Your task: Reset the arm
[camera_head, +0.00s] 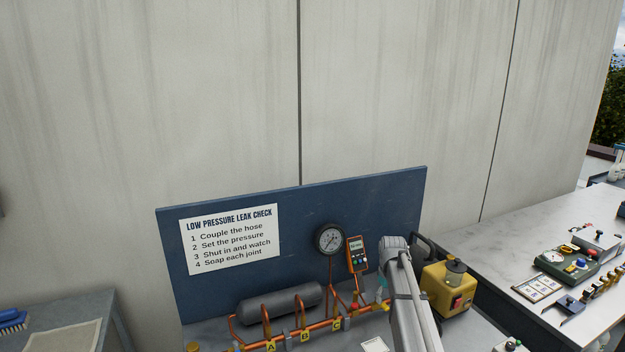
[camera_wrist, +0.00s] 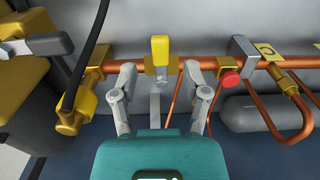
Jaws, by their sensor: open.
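My gripper (camera_wrist: 158,72) is open in the wrist view, its two grey fingers spread on either side of a yellow valve handle (camera_wrist: 160,48) on the copper pipe. Nothing is seen gripped, and I cannot tell whether a finger touches the pipe or valve. In the head view my arm (camera_head: 408,300) reaches to the right end of the pipe rig (camera_head: 320,325); a bit of teal gripper body shows beside it, and the fingers are hidden.
A red knob (camera_wrist: 229,80) and bent copper tubes lie close right of the fingers. A black hose (camera_wrist: 88,55) and brass fitting (camera_wrist: 68,115) are at left. A blue panel (camera_head: 300,205) with a gauge (camera_head: 328,239) stands behind; a yellow box (camera_head: 446,290) is to the right.

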